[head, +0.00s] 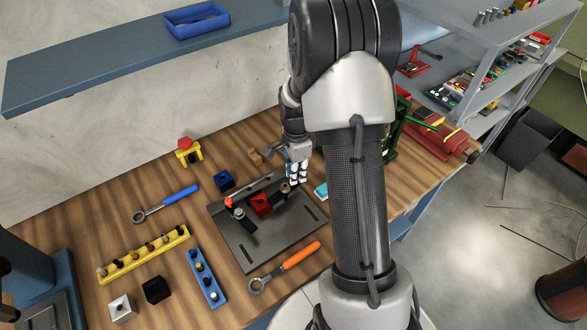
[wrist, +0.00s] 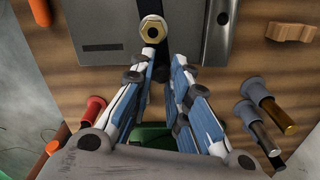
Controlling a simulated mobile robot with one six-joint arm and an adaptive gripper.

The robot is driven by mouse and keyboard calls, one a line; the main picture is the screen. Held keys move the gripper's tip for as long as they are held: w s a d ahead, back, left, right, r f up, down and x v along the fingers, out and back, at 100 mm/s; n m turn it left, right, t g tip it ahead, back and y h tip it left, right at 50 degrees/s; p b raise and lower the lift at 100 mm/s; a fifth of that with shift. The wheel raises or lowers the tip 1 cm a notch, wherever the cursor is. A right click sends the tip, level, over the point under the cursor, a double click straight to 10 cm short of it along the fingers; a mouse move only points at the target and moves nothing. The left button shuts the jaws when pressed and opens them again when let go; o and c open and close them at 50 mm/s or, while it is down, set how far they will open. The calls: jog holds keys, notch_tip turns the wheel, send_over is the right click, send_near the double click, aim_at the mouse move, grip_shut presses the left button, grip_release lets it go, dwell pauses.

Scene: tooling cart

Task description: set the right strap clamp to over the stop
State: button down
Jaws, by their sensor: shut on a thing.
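The grey fixture plate (head: 285,225) lies on the wooden bench with a red block (head: 262,206) near its middle. A left strap clamp (head: 248,224) with a pale nut sits left of the block, beside a small orange-topped piece (head: 229,202). The right strap clamp has a brass nut (head: 285,188), right of the block. In the wrist view its brass nut (wrist: 153,28) stands at the top, just beyond my fingertips. My gripper (head: 297,181) is shut on the dark strap, between its blue-padded fingers (wrist: 167,72). I cannot tell which piece is the stop.
An orange-handled wrench (head: 290,264) lies at the plate's front edge and a blue-handled one (head: 170,202) to its left. Yellow (head: 145,255) and blue (head: 206,276) peg racks stand at left. My arm hides the bench right of the plate.

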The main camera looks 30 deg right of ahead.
jog(key=shift+s+m, duration=0.25)
jog(key=shift+m, duration=0.45)
jog(key=c, duration=1.5)
grip_release()
jog(key=shift+s, duration=0.1)
notch_tip(320, 180, up, 12)
jog(key=shift+r, duration=0.1)
